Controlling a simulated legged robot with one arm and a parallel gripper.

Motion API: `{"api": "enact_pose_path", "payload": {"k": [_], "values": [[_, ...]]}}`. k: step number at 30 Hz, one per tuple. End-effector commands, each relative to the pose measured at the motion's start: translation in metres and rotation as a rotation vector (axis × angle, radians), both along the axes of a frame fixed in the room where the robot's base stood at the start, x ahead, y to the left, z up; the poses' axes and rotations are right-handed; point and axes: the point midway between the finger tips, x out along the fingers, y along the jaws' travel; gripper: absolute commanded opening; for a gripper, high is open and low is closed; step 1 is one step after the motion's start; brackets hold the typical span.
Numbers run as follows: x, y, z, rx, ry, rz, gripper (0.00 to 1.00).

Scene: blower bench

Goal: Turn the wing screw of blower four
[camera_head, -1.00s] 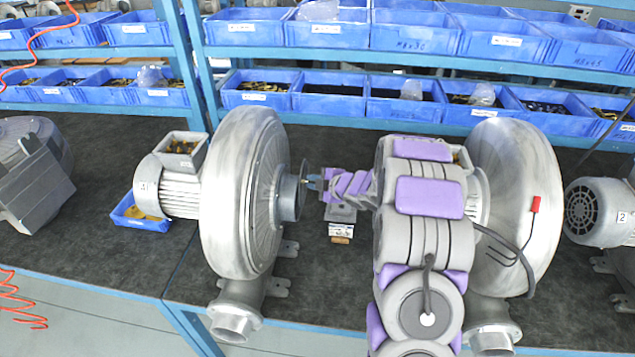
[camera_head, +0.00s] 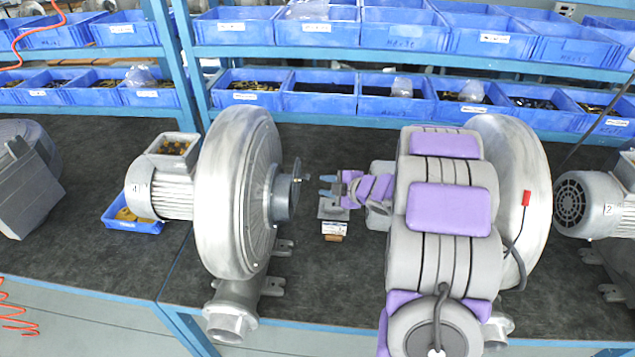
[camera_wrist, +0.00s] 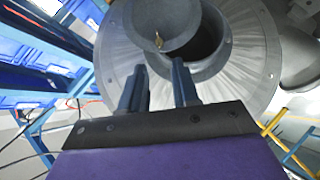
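Blower four (camera_head: 232,190) stands on the bench left of centre, with a 4 on its motor (camera_head: 158,190). A round plate (camera_head: 296,188) sits at its inlet, facing my gripper. The small wing screw (camera_head: 306,178) sticks out from this plate. In the wrist view it is a small brass piece (camera_wrist: 158,41) on the plate (camera_wrist: 160,22), above and beyond my fingertips. My gripper (camera_head: 328,186) is to the right of the plate, pointing left at it, with a gap between. Its two fingers (camera_wrist: 158,80) are apart with nothing between them.
Another large blower (camera_head: 520,180) stands behind my arm on the right, and a motor marked 2 (camera_head: 590,208) is at the far right. A small block (camera_head: 333,210) lies below my gripper. A blue tray (camera_head: 128,224) sits by blower four's motor. Shelves of blue bins (camera_head: 325,92) line the back.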

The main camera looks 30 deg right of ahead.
Motion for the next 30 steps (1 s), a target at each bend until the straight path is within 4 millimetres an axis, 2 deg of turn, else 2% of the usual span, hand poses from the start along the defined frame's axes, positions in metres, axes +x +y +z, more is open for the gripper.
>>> {"api": "enact_pose_path", "payload": {"k": [3, 6, 12, 30], "values": [[-0.021, -0.008, 0.014, -0.005, -0.004, -0.001, 0.3], [-0.036, -0.013, 0.019, -0.002, 0.001, -0.002, 0.3], [-0.052, -0.018, 0.027, 0.0, -0.001, 0.001, 0.3], [-0.055, -0.017, 0.029, -0.001, 0.0, 0.003, 0.3]]}}
